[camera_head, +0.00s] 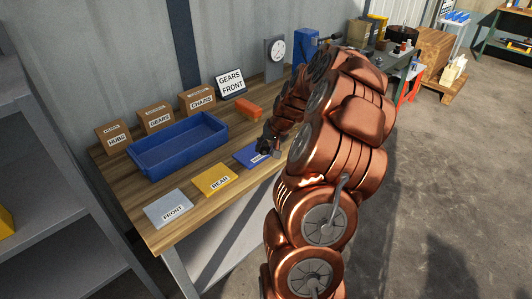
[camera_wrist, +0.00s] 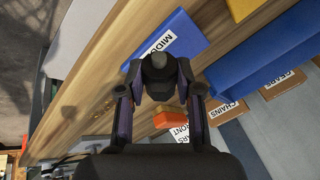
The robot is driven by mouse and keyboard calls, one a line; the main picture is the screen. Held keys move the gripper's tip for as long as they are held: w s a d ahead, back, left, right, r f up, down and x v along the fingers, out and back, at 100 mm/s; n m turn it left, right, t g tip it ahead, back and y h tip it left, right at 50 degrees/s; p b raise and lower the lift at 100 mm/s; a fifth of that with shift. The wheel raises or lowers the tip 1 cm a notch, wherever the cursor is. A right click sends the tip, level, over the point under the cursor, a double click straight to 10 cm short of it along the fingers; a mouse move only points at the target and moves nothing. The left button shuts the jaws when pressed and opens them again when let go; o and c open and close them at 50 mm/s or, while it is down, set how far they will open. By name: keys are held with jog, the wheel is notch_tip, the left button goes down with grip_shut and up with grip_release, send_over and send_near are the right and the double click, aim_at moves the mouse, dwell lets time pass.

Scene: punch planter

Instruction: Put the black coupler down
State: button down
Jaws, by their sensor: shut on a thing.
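The black coupler (camera_wrist: 158,74) is between the fingertips of my gripper (camera_wrist: 160,90) in the wrist view, with a grey-brown round top. My gripper is shut on it. Behind it in the wrist view is the blue plate (camera_wrist: 190,36) with a white label, partly hidden; the label starts "MIDD". In the head view my gripper (camera_head: 271,147) is at the right side of the blue plate (camera_head: 246,153), over the wooden bench. The coupler is not clear in the head view. I cannot tell how high it is above the bench.
A grey FRONT plate (camera_head: 167,209) and a yellow REAR plate (camera_head: 215,180) lie along the bench's front. A blue bin (camera_head: 180,157) stands behind them. Labelled cartons (camera_head: 157,118), a GEARS FRONT sign (camera_head: 230,83) and an orange block (camera_head: 236,110) are at the back.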

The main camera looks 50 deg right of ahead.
aim_at(267, 154)
jog(key=shift+w, duration=0.3)
notch_tip(267, 154, down, 3)
jog(key=shift+s+f+p, duration=0.1)
jog(key=shift+f+p, duration=0.1)
jog(key=shift+p, duration=0.25)
jog(key=shift+f, duration=0.1)
jog(key=shift+f+b, duration=0.4)
jog(key=shift+f, duration=0.2)
jog(key=c, duration=0.7)
grip_release()
jog(key=shift+r, duration=0.15)
